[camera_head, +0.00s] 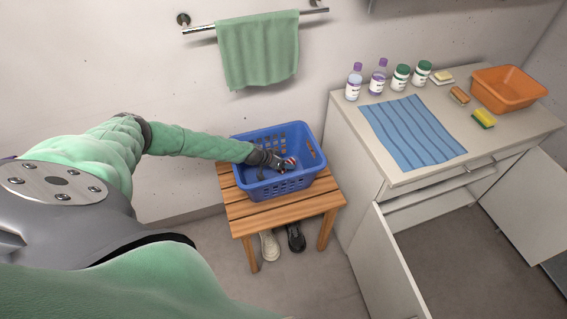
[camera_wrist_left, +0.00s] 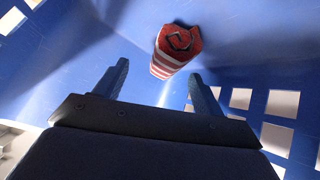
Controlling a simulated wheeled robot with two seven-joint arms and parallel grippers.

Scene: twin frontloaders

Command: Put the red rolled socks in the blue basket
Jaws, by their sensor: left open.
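The blue basket (camera_head: 290,183) stands on a wooden slatted stool. My left gripper (camera_head: 284,168) reaches down inside the basket, and its fingers (camera_wrist_left: 158,82) are open and apart in the left wrist view. The red rolled socks (camera_wrist_left: 176,50), red with white stripes, are inside the basket, just beyond the fingertips, with nothing gripping them. In the head view only a small red and white part of the socks (camera_head: 291,161) shows beside the gripper. My right gripper is not in view.
The wooden stool (camera_head: 285,215) has shoes under it. A white cabinet (camera_head: 420,180) with open doors stands at right, bearing a striped blue cloth (camera_head: 412,132), several bottles, sponges and an orange tub (camera_head: 508,88). A green towel (camera_head: 258,50) hangs above the basket.

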